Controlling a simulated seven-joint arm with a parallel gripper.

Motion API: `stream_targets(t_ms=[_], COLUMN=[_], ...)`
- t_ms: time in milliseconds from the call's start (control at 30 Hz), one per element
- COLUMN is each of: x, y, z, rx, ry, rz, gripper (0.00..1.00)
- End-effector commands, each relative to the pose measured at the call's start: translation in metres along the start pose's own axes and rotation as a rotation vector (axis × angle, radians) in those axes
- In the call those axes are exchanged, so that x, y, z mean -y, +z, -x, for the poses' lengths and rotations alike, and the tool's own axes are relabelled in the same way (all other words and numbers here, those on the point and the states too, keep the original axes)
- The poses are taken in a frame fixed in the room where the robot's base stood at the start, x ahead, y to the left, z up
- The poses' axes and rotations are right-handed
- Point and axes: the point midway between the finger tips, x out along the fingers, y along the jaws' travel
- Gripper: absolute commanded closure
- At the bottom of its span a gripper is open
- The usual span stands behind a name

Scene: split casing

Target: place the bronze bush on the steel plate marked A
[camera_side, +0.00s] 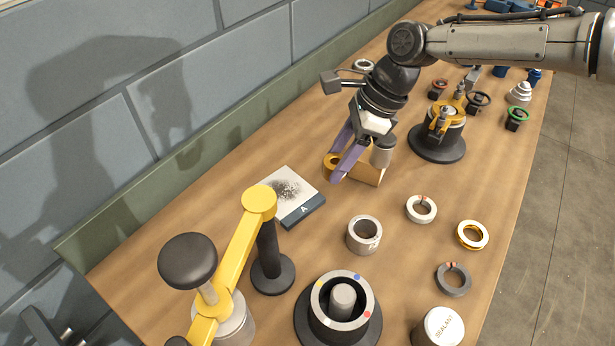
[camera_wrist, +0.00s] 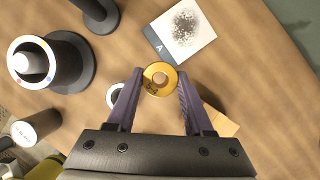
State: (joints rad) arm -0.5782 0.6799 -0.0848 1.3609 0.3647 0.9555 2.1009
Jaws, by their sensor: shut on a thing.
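The bronze bush (camera_wrist: 149,88) is a short gold-coloured ring between my fingertips in the wrist view, its bore facing the camera. In the side view its gold edge (camera_side: 329,161) shows beside the purple fingers. My gripper (camera_side: 341,160) is shut on it; the fingers also show in the wrist view (camera_wrist: 160,78). The steel plate marked A (camera_side: 285,188) lies flat on the bench, left of my gripper, with a dark speckled patch and a dark lettered edge. It shows at the top of the wrist view (camera_wrist: 200,43). The bush is apart from it.
A tan block (camera_side: 368,174) stands just right of the fingers. A yellow-armed clamp (camera_side: 259,203) rises near the plate's front edge. A grey sleeve (camera_side: 364,236), several loose rings and a round housing (camera_side: 312,312) stand nearer the camera. A black-based fixture (camera_side: 437,148) stands to the right.

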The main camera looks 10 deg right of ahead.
Motion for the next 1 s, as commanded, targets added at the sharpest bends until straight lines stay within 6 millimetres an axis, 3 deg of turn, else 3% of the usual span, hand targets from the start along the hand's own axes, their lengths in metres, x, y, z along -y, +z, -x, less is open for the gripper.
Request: stream_targets(t_ms=[300, 667, 833, 1000], x=[0.034, 0.046, 0.045, 0.046], y=[0.015, 0.019, 0.009, 0.008], z=[-0.056, -0.08, -0.101, -0.106], rx=[0.002, 0.002, 0.001, 0.004], ry=[-0.002, -0.003, -0.001, -0.004], rz=[0.0, 0.0, 0.0, 0.001], gripper=[1.0, 1.0, 1.0, 1.0])
